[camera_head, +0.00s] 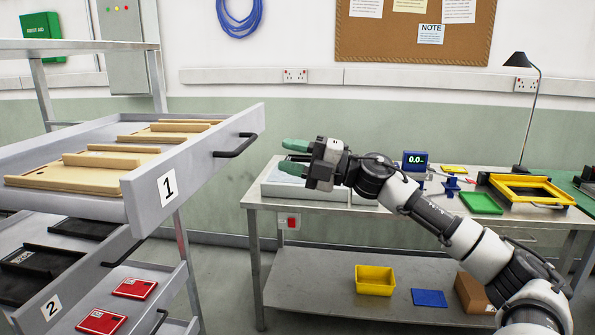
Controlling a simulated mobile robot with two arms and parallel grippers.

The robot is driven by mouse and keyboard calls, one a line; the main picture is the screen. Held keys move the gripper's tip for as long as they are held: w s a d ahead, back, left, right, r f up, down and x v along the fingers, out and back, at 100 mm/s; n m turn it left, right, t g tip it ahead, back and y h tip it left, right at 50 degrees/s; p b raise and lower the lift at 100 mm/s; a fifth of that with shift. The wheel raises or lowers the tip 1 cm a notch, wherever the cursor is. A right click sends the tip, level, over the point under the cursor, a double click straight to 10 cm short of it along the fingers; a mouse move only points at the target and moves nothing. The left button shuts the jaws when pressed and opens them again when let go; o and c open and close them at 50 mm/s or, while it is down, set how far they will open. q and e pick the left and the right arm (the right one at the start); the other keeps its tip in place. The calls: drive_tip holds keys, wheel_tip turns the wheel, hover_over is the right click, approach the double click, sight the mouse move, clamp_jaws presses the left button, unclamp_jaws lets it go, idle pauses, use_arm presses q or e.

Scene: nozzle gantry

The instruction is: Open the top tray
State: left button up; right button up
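The top tray (205,150) is a grey drawer marked 1, in the rack at the left of the head view. It stands out past the rack's post and past the trays below, its inside showing wooden boards and blocks. Its dark bar handle (236,147) is on the front face. My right gripper (294,157) is to the right of the handle, apart from it in the picture. Its two green-tipped fingers are spread, with nothing between them, and point left toward the handle. My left gripper is not in view.
Tray 2 (68,290) with black parts and a lower tray with red cases (134,288) sit below. A steel workbench (330,207) behind my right arm holds a green tray (481,203), a yellow frame (500,185) and a lamp. Open floor lies between rack and bench.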

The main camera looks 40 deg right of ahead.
drive_tip(key=shift+s+d+f+b, duration=0.1)
drive_tip(key=shift+s+d+b, duration=0.3)
drive_tip(key=shift+s, duration=0.15)
drive_tip(key=shift+f, duration=0.1)
